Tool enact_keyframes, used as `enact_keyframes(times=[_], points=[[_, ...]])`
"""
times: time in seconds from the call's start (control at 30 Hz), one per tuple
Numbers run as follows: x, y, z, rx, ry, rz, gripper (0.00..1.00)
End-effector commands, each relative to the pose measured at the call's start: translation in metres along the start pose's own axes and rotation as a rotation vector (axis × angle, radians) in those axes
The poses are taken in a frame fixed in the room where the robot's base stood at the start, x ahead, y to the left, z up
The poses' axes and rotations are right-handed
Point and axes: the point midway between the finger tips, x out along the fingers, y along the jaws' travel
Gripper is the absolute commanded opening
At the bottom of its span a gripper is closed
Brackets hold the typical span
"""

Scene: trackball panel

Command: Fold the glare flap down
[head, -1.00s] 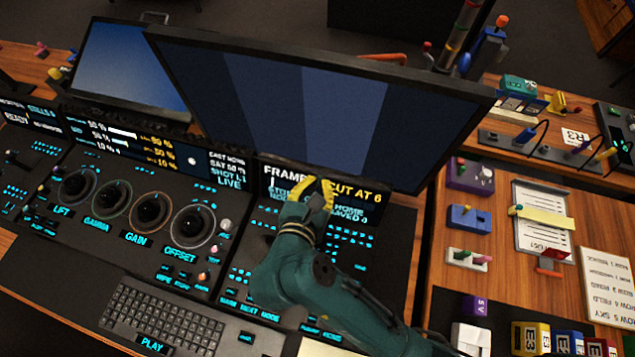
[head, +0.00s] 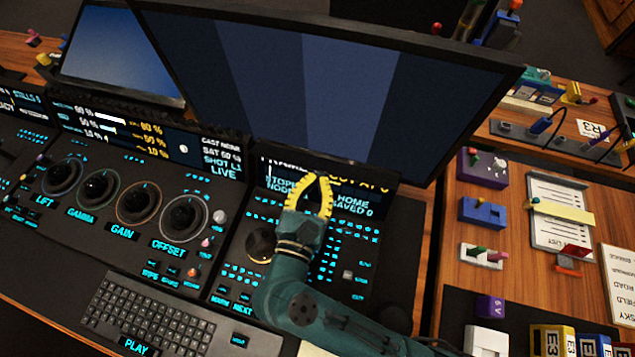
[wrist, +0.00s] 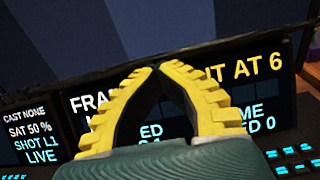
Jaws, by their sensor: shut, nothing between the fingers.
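The glare flap looks like the thin dark strip (head: 335,170) along the top edge of the small text display, under the large monitor. In the wrist view it shows as a dark band (wrist: 235,46) above the lettering. In the head view it hides the upper part of the top text line. My gripper (head: 317,176) has yellow ribbed fingers, shut and empty, tips meeting in front of the display (head: 350,200). In the wrist view the tips (wrist: 153,68) overlap the display's upper edge near the strip. I cannot tell whether they touch it.
A large monitor (head: 335,85) rises just behind the strip. A trackball (head: 262,243) and lit keys lie below the display, with grading dials (head: 183,217) to the left. A keyboard (head: 150,315) is in front. Small blocks and notes cover the wooden desk at right.

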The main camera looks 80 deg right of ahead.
Motion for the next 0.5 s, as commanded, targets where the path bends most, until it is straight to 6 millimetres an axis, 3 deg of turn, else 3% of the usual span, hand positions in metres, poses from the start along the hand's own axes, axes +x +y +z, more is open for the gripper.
enact_keyframes(times=[0.03,0.5], points=[[-0.0001,-0.0001,-0.0095,-0.003,-0.024,-0.001,0.0],[-0.0002,-0.0005,-0.0085,0.0,-0.143,-0.003,0.0]])
